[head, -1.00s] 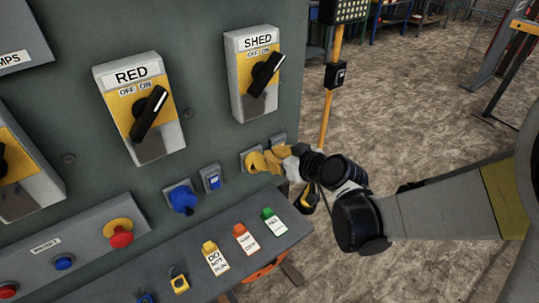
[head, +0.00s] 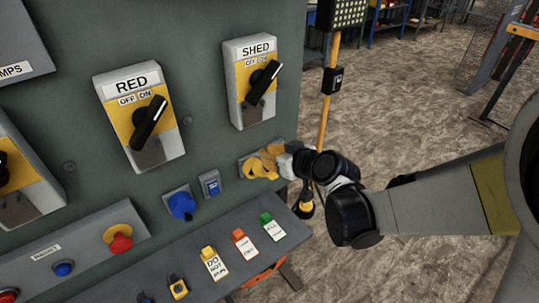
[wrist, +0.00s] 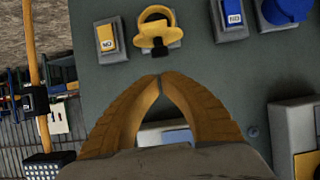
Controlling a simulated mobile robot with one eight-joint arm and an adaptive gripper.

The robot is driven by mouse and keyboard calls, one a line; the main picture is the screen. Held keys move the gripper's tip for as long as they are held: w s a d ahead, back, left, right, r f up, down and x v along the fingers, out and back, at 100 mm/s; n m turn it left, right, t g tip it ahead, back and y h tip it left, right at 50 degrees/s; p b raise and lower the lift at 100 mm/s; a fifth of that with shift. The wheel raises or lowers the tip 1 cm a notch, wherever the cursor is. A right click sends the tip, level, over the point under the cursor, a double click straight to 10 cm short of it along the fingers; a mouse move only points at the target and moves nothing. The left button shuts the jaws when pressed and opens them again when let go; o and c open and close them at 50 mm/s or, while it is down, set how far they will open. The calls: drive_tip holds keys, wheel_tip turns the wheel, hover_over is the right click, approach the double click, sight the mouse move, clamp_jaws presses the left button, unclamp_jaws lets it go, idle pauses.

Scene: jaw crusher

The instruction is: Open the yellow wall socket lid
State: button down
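The yellow wall socket (wrist: 153,32) is on the grey-green panel at the top of the wrist view. It has a rounded yellow body with a grey middle and a dark piece at its lower edge. I cannot tell whether its lid stands ajar. In the head view my gripper hides most of the socket. My gripper (wrist: 158,77) has curved yellow fingers whose tips meet just below the socket in the wrist view, with a small gap in the picture between tips and socket. No object shows between them. It also shows in the head view (head: 254,165).
A blue socket (head: 181,204) and a small blue switch (head: 209,184) sit left of my gripper. The SHED switch box (head: 252,85) is above it. A sloping shelf with tags (head: 214,264) juts out below. A yellow post (head: 326,125) stands to the right.

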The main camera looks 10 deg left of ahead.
drive_tip(key=r+p, duration=0.1)
drive_tip(key=r, duration=0.1)
drive_tip(key=r+p, duration=0.1)
drive_tip(key=r, duration=0.1)
drive_tip(key=shift+s+d, duration=0.15)
drive_tip(key=shift+d, duration=0.05)
drive_tip(key=s+d+m+h, duration=0.3)
drive_tip(key=s+d, duration=0.3)
drive_tip(key=d, duration=0.5)
drive_tip(key=s+d+r+m+h+b, duration=0.1)
drive_tip(key=s+d+m+h, duration=0.2)
drive_tip(key=s+d, duration=0.4)
drive_tip(key=s+d+r+m+g+h, duration=0.1)
drive_tip(key=s+d+m+h, duration=0.2)
drive_tip(key=d, duration=1.2)
drive_tip(key=s+m, duration=0.1)
drive_tip(key=s, duration=0.2)
drive_tip(key=shift+s+d+h, duration=0.3)
drive_tip(key=shift+d, duration=0.05)
